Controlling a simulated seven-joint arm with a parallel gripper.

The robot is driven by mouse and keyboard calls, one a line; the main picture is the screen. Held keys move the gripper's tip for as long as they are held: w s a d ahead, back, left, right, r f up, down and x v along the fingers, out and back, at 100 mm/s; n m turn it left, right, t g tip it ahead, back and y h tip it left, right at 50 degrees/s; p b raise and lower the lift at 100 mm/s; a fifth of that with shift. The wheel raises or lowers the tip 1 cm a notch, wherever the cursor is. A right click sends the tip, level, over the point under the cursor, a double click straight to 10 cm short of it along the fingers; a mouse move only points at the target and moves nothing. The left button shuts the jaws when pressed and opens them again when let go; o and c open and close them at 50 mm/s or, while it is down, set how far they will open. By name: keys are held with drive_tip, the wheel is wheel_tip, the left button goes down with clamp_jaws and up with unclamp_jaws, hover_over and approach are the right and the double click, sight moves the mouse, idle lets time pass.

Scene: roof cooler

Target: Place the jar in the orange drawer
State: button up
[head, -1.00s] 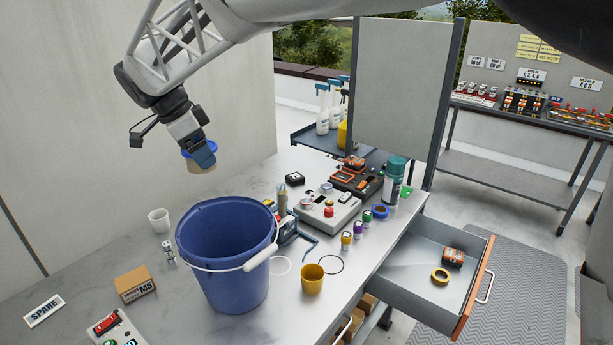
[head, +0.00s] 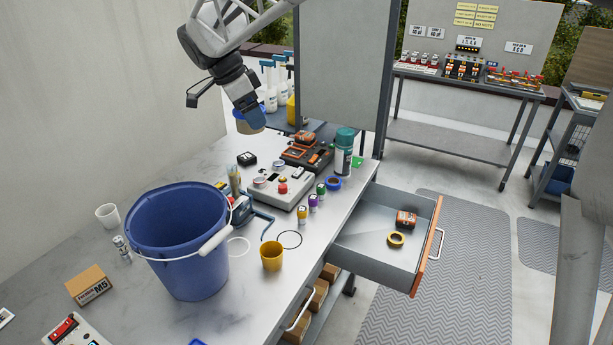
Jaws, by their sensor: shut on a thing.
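My gripper (head: 252,114) is shut on a jar (head: 250,124), a tan cylinder with a blue top edge, held in the air above the back of the bench. The fingers hide part of the jar. The orange drawer (head: 421,247) is pulled out from the bench at the right, with an orange front and a grey inside.
A large blue bucket (head: 187,262) stands at the bench's front left, beside a yellow cup (head: 271,257). The drawer has free floor room.

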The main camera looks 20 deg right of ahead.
drive_tip(key=s+d+m, duration=0.3)
drive_tip(key=d, duration=1.8)
drive_tip(key=m+g, duration=0.2)
hover_over(389, 256)
drive_tip(key=s+a, duration=0.3)
wheel_tip(389, 256, down, 38)
drive_tip(key=shift+s+d+f, duration=0.1)
drive_tip(key=shift+d+f, duration=0.1)
drive_tip(key=shift+f, duration=0.3)
drive_tip(key=shift+f, duration=3.1)
drive_tip(key=shift+f, duration=0.1)
drive_tip(key=shift+f, duration=1.75)
drive_tip(key=shift+f, duration=0.15)
